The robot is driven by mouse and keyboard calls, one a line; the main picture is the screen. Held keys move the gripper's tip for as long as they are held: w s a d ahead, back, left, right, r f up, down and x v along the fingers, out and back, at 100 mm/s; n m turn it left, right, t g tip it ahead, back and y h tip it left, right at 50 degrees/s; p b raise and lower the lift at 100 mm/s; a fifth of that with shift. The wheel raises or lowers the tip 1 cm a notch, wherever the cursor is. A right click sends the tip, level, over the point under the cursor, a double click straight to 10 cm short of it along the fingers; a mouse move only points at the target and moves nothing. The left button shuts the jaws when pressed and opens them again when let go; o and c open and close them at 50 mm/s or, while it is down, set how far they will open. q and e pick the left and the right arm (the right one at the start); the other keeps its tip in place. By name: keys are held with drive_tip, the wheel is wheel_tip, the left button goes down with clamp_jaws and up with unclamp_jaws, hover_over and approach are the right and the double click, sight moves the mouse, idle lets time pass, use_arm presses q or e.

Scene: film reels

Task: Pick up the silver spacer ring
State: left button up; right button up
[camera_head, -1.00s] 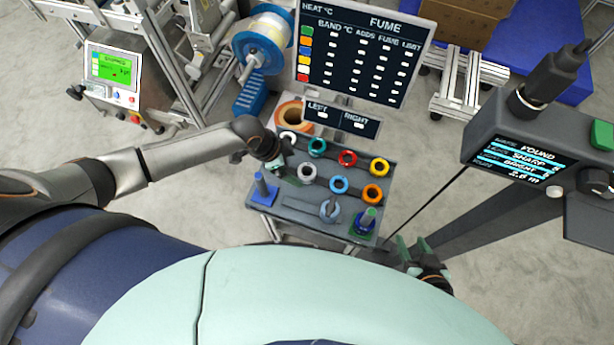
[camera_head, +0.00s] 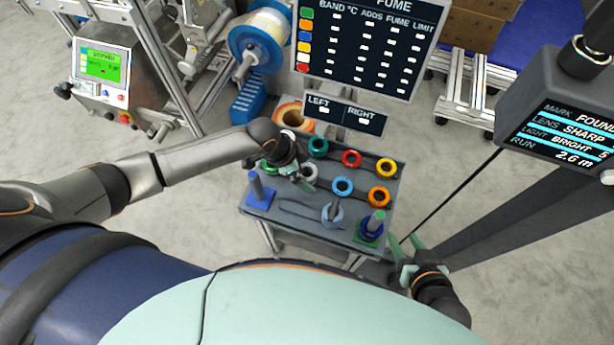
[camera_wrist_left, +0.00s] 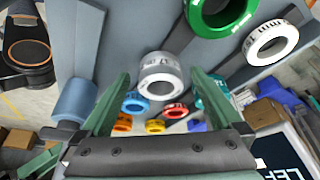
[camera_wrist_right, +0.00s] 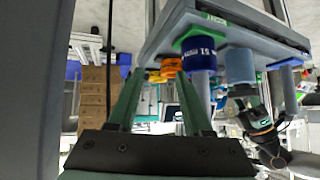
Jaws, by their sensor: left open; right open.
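The silver spacer ring (camera_head: 308,171) sits on the grey tray (camera_head: 293,221), in the row with the blue and orange rings. In the left wrist view the silver ring (camera_wrist_left: 160,78) lies between and beyond the two fingertips, with printed marks on its side. My left gripper (camera_head: 296,178) is open and close over the ring, partly covering it in the head view. No contact shows in the left wrist view (camera_wrist_left: 147,80). My right gripper (camera_head: 407,245) is open and empty, off the tray's front right corner.
Green (camera_head: 271,165), white (camera_head: 288,141), teal (camera_head: 318,147), red (camera_head: 351,158), yellow (camera_head: 386,168), blue (camera_head: 343,186) and orange (camera_head: 379,196) rings surround it. A blue post (camera_head: 256,188) stands left; a post with a dark blue ring (camera_head: 371,227) stands right. A sign stands behind.

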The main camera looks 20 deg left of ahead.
use_arm(q)
drive_tip(key=shift+r, duration=0.1)
drive_tip(key=c, duration=1.6)
use_arm(e)
drive_tip(key=shift+s+d+f, duration=0.1)
drive_tip(key=shift+s, duration=0.15)
use_arm(q)
drive_tip(key=shift+o, duration=0.2)
